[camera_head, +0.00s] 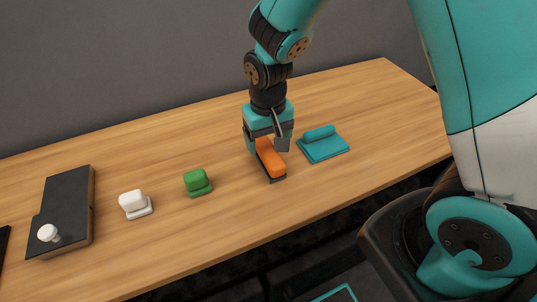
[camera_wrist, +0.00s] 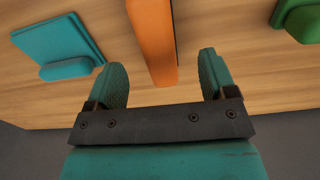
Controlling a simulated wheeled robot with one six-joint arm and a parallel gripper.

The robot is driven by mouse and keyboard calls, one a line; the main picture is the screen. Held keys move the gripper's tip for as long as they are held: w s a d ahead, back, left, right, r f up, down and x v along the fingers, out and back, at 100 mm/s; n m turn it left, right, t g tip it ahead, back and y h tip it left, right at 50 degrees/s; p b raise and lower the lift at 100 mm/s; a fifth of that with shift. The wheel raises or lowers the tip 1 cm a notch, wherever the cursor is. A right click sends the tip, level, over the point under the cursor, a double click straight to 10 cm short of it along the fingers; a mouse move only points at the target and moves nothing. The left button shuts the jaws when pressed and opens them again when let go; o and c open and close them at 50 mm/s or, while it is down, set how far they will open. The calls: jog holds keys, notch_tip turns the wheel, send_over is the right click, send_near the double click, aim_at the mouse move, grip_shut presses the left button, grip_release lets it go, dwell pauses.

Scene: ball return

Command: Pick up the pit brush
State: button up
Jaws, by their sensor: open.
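The orange block with a dark underside (camera_head: 270,162), which looks like the pit brush, lies on the table below my gripper. My gripper (camera_head: 267,147) is open and points down over its far end, partly hiding it. In the wrist view the orange brush (camera_wrist: 152,38) runs down between the two fingers (camera_wrist: 162,70), with a gap on each side. Neither finger visibly touches it. I cannot tell exactly how far the fingertips are above the table.
A teal pad with a rounded grip (camera_head: 323,145) lies close to the right. A green block (camera_head: 197,183) and a white block (camera_head: 134,203) stand to the left. A dark box (camera_head: 66,205) with a white knob is farther left. The wooden table (camera_head: 180,135) is clear behind.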

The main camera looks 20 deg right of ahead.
aim_at(268, 149)
jog(key=shift+w+d+f+p, duration=0.1)
jog(key=shift+f+p, duration=0.1)
jog(key=shift+f, duration=0.95)
jog(key=shift+w+f+p, duration=0.1)
jog(key=shift+f+p, duration=0.05)
jog(key=shift+f, duration=0.95)
jog(key=shift+w+d+f+p, duration=0.1)
jog(key=shift+f+p, duration=0.1)
jog(key=shift+f, duration=0.95)
jog(key=c, duration=1.1)
jog(key=shift+r, duration=0.1)
notch_tip(268, 149, up, 20)
jog(key=shift+f+b, duration=0.1)
jog(key=shift+b, duration=0.35)
jog(key=shift+o, duration=0.9)
